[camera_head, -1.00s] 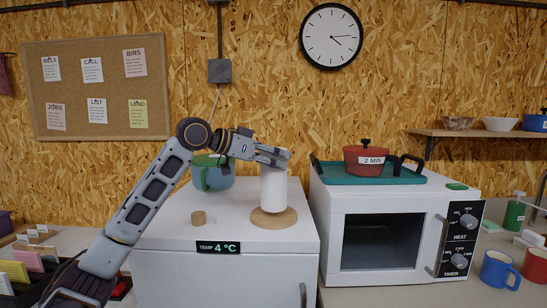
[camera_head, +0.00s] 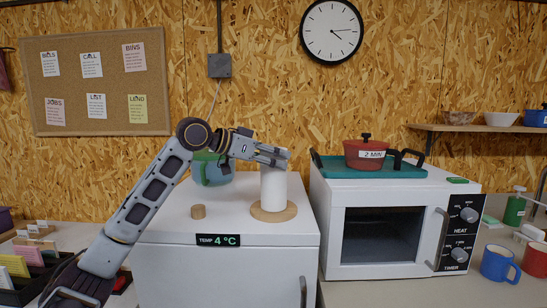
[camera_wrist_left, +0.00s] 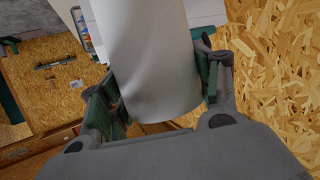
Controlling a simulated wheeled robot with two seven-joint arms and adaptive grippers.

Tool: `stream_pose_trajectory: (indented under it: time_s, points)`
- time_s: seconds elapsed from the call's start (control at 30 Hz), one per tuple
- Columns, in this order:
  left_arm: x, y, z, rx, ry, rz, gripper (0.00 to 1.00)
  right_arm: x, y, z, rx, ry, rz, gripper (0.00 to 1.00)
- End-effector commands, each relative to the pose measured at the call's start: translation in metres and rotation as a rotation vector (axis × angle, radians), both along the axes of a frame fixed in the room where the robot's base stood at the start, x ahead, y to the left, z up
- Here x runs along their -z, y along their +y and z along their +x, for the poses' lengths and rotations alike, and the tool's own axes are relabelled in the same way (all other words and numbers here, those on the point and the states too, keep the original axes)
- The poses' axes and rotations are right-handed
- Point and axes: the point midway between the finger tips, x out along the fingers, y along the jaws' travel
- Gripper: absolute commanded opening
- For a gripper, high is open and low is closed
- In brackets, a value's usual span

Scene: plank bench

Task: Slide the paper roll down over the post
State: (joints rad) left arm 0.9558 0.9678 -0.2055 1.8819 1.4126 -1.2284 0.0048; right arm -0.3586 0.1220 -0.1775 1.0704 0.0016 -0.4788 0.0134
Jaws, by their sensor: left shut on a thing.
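The white paper roll (camera_head: 273,190) stands upright on top of the white fridge, over a round wooden base (camera_head: 291,213). Its lower end is at the base; I cannot tell whether it rests fully on it. The post is not visible; the roll hides the middle of the base. My left gripper (camera_head: 273,157) is shut on the upper end of the roll. In the left wrist view the roll (camera_wrist_left: 155,60) sits between the two green-padded fingers (camera_wrist_left: 160,90). My right gripper is not in view.
To the right stands a microwave (camera_head: 330,220) with a teal tray (camera_head: 330,172) and red pot (camera_head: 365,155).

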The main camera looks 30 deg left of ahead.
Motion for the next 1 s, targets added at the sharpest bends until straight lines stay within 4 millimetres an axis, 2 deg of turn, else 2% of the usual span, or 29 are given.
stream_pose_trajectory:
  time_s: [0.17,0.2,0.37,0.67,1.0]
  points:
    - [-0.001,0.000,0.000,0.000,-0.001,-0.001,0.21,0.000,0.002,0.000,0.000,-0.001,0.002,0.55]
    - [-0.001,0.000,0.000,0.000,-0.001,-0.001,0.65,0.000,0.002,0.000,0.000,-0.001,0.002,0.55]
    - [-0.001,0.000,0.000,0.000,-0.001,-0.001,0.86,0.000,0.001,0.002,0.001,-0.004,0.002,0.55]
    - [0.000,0.000,0.000,0.000,0.001,0.001,0.88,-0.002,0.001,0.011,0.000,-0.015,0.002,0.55]
    - [-0.004,0.007,-0.008,-0.001,0.000,0.000,0.88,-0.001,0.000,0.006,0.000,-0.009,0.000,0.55]
